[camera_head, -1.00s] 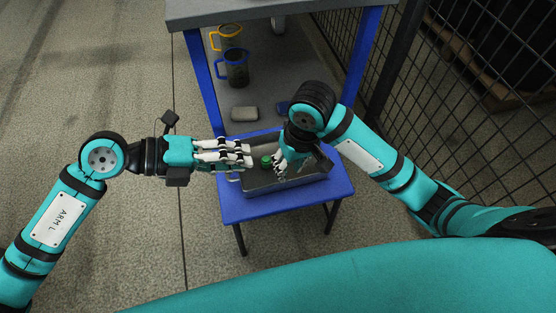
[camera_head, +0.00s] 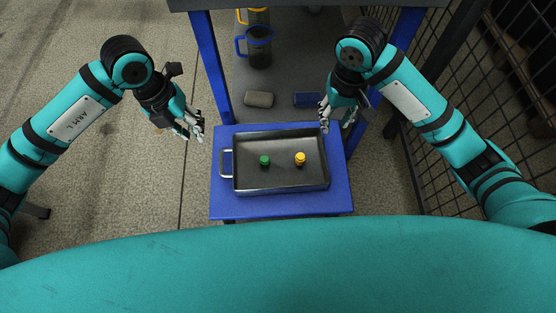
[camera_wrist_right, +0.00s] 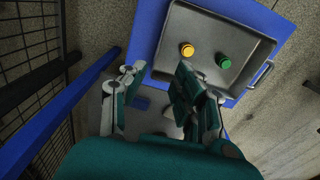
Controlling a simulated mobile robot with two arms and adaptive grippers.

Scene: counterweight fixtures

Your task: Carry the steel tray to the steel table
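The steel tray (camera_head: 238,186) is a grey shallow pan with a side handle (camera_head: 226,163) on its left. It rests on a small blue table (camera_head: 278,206). A green weight (camera_head: 264,160) and a yellow weight (camera_head: 300,159) stand inside it; the tray also shows in the right wrist view (camera_wrist_right: 212,20). My left gripper (camera_head: 194,126) is open and empty, left of the tray and apart from it. My right gripper (camera_head: 338,116) is open and empty behind the tray's right back corner; its spread fingers show in the wrist view (camera_wrist_right: 157,82). I cannot tell which surface is the steel table.
A grey-topped table (camera_head: 300,3) with blue legs stands behind the blue table. Its lower shelf (camera_head: 285,75) holds a blue-handled jug (camera_head: 259,48), a yellow-handled one, a grey block (camera_head: 258,99) and a blue block (camera_head: 307,99). Wire fencing (camera_head: 470,110) runs along the right.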

